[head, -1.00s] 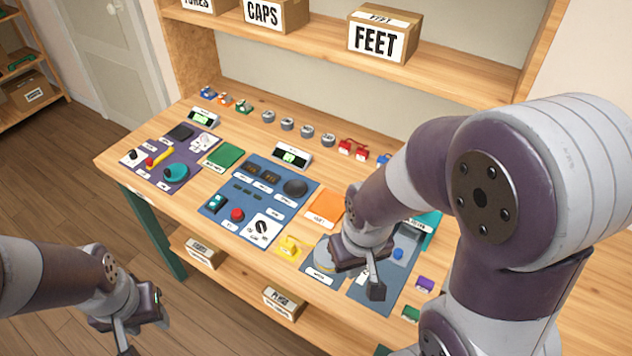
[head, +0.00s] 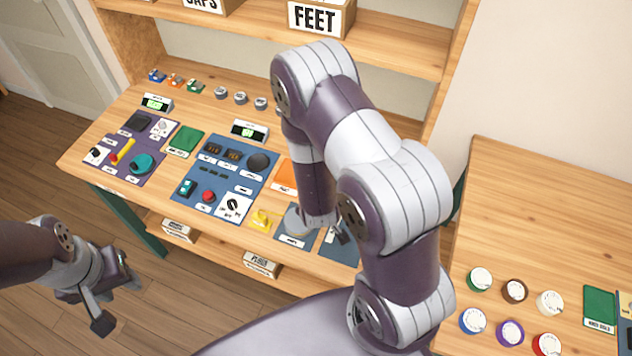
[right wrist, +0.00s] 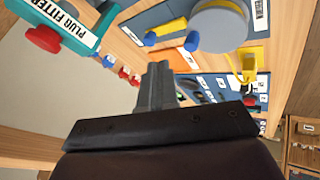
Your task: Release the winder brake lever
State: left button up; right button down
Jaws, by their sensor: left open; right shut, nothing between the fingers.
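The labels are too small to read, so I cannot tell for sure which lever is the winder brake. A yellow lever with a red end (head: 123,151) lies on the purple panel at the left of the bench. In the right wrist view a yellow bar with a blue knob (right wrist: 170,30) sits beside a grey disc (right wrist: 221,27) on a blue panel. My right gripper (right wrist: 158,85) is shut and empty, apart from them; in the head view my right arm largely hides it. My left gripper (head: 117,304) is open and empty, off the bench's front edge.
The blue middle panel (head: 222,176) has a red button (head: 208,196). A yellow part (head: 261,219) sits near the front edge. A teal plug fitter block (right wrist: 85,22) with a red knob shows in the right wrist view. A second table (head: 560,220) at right holds several round dials.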

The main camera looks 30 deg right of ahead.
jog(key=x, duration=1)
jog(key=shift+w+p, duration=0.1)
jog(key=shift+p, duration=0.25)
jog(key=shift+w+d+f+b, duration=0.15)
jog(key=shift+w+d+b, duration=0.35)
jog(key=shift+w+d, duration=0.5)
jog(key=shift+d, duration=0.1)
jog(key=shift+r, duration=0.3)
